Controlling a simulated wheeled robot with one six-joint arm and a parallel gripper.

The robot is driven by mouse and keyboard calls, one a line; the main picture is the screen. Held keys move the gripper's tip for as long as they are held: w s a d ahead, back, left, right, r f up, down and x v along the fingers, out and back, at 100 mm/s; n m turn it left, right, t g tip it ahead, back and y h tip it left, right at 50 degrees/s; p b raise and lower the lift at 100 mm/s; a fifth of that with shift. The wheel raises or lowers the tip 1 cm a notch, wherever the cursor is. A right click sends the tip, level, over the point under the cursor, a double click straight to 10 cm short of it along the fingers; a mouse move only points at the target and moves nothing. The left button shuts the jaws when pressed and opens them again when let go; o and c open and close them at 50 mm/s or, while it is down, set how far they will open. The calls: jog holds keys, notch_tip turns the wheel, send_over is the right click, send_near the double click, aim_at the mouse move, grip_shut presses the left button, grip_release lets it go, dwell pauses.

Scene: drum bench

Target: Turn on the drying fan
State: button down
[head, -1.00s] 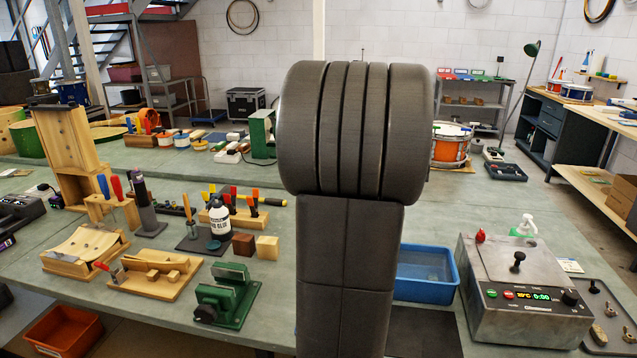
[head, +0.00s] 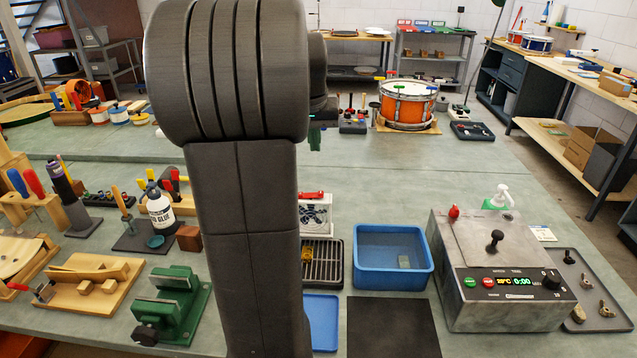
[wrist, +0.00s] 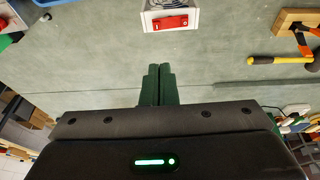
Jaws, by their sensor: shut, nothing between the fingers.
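The drying fan is a white box (head: 315,217) with a dark patterned grille, partly hidden behind my arm in the head view. A red switch (head: 312,196) sits on its top. In the wrist view the white box (wrist: 182,6) is at the top edge, cut off by the frame, with the red switch (wrist: 170,22) facing me. My gripper (wrist: 158,68) shows two green fingers pressed together, empty. Its tips point toward the red switch and are apart from it in the picture. I cannot tell which way the switch is tipped.
A black drying rack (head: 322,264), a blue basin (head: 393,257) and a grey control box (head: 500,270) stand right of my arm. A green vise (head: 172,305) and a glue bottle (head: 160,208) are to its left. A hammer (wrist: 280,60) lies on the bench. Bench behind the basin is clear.

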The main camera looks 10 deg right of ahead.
send_near(320, 192)
jog(key=x, duration=0.5)
jog(key=shift+w+d+f, duration=0.1)
jog(key=shift+w, duration=0.15)
jog(key=shift+d+f, duration=0.1)
jog(key=shift+f, duration=0.5)
